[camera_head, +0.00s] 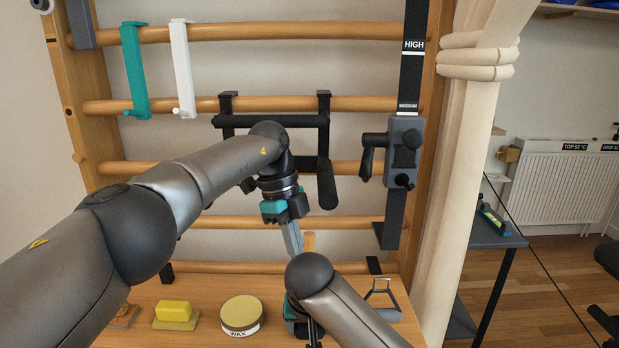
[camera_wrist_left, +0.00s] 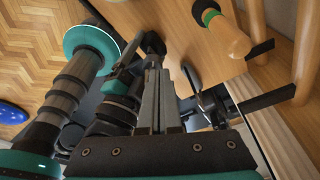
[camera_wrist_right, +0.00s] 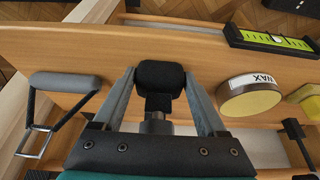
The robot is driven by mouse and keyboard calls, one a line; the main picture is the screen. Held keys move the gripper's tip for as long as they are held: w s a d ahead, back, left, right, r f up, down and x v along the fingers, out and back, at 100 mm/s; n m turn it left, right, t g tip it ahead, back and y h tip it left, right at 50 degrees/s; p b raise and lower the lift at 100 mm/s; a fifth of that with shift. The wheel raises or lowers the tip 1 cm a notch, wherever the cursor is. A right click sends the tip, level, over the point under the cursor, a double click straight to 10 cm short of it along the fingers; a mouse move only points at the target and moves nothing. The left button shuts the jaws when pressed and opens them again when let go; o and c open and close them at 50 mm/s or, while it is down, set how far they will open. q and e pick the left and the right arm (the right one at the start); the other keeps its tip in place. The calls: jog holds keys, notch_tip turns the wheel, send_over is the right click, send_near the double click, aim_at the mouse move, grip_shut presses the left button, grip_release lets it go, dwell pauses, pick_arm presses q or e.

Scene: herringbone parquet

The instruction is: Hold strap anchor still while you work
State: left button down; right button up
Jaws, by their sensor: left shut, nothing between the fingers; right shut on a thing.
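The grey strap anchor (camera_head: 405,150), with a black handle on its left, sits on the black vertical strap (camera_head: 412,75) below the MEDIUM mark. My left gripper (camera_head: 293,240) is shut and empty, pointing down in front of the lower bars, apart from the anchor. Its closed fingers show in the left wrist view (camera_wrist_left: 157,75). My right gripper (camera_wrist_right: 158,85) is shut on a black rounded block (camera_wrist_right: 160,74) above the bench; a dark stem shows below the block. My right arm hides this grip in the head view, and I cannot tell what the block belongs to.
On the wooden bench (camera_head: 200,338) are a yellow block (camera_head: 174,311), a WAX tin (camera_head: 241,313) and a metal triangular handle (camera_head: 381,296). A padded black frame (camera_head: 325,185) hangs on the bars. Teal (camera_head: 134,70) and white (camera_head: 182,70) hooks hang upper left. A cream curtain (camera_head: 470,150) stands right.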

pick_arm(q)
jog(key=shift+r, duration=0.2)
pick_arm(e)
jog(key=shift+s+f, duration=0.1)
pick_arm(q)
notch_tip(320, 180, down, 6)
jog(key=s+a, duration=0.1)
jog(key=s, duration=0.1)
jog(key=shift+s+a, duration=0.2)
jog(key=shift+a, duration=0.05)
dwell(0.9)
jog(key=shift+d, duration=0.5)
dwell(0.6)
